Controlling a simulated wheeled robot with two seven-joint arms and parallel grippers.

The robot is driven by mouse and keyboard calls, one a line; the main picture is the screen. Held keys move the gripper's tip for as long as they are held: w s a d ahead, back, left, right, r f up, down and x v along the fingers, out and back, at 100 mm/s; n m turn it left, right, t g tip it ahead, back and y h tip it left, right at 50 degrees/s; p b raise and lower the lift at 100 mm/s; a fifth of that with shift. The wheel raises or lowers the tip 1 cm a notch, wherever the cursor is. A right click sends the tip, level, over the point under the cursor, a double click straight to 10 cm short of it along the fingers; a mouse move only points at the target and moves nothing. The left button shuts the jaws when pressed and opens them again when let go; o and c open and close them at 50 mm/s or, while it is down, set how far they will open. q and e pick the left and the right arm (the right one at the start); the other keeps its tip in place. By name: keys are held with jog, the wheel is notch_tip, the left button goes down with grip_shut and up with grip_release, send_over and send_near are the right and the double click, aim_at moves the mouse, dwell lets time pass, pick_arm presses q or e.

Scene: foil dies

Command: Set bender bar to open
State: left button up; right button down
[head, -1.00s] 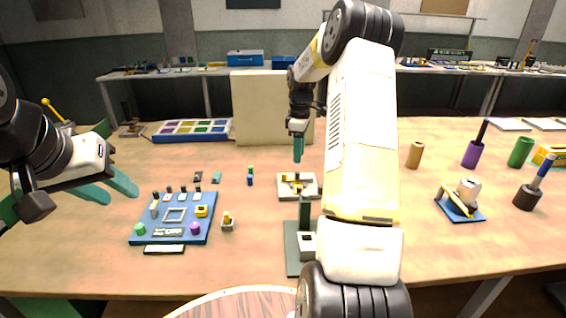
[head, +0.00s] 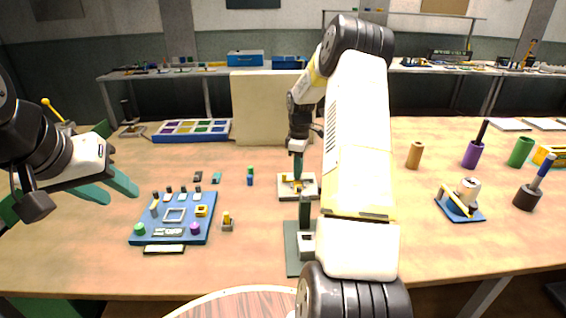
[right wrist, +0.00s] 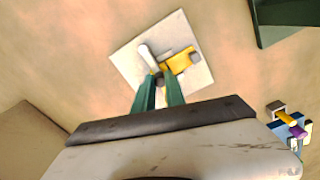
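The bender is a small white plate (head: 312,192) with a yellow bar and grey blocks, at the middle of the table. In the right wrist view, its white plate (right wrist: 199,82) carries the yellow bar (right wrist: 180,62) and a pale upright rod (right wrist: 146,52). My right gripper (head: 297,178) points down at the bender. Its two green fingers (right wrist: 161,80) reach the pale rod and the bar's end, with a narrow gap between them. Whether they grip anything is hidden. My left gripper (head: 122,188) is open and empty, above the table's left side.
A blue board (head: 183,238) with small parts lies to the left. A dark green plate with an upright post (head: 305,212) stands just in front of the bender. A beige panel (head: 262,110) stands behind. Cylinders and a blue-based fixture (head: 476,215) are at right.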

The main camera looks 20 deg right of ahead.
jog(key=shift+w, duration=0.1)
dwell(0.3)
jog(key=m, duration=0.2)
jog(key=w+m, duration=0.1)
jog(key=shift+w+d+m, duration=0.15)
jog(key=shift+d+m, duration=0.15)
jog(key=shift+m, duration=0.1)
jog(key=m, duration=0.1)
jog(key=w+d+m, duration=0.1)
jog(key=m, duration=0.3)
jog(key=shift+w+d, duration=0.3)
jog(key=shift+d, duration=0.05)
jog(key=m, duration=0.1)
jog(key=d+m, duration=0.1)
jog(key=m, duration=0.2)
jog(key=shift+w+d+r, duration=0.1)
jog(key=shift+w+d, duration=0.1)
jog(key=shift+w, duration=0.05)
jog(key=shift+d+m, duration=0.55)
jog(key=shift+m, duration=0.7)
jog(key=shift+d+m, duration=0.5)
jog(key=shift+m, duration=0.75)
jog(key=c, duration=1.4)
grip_release()
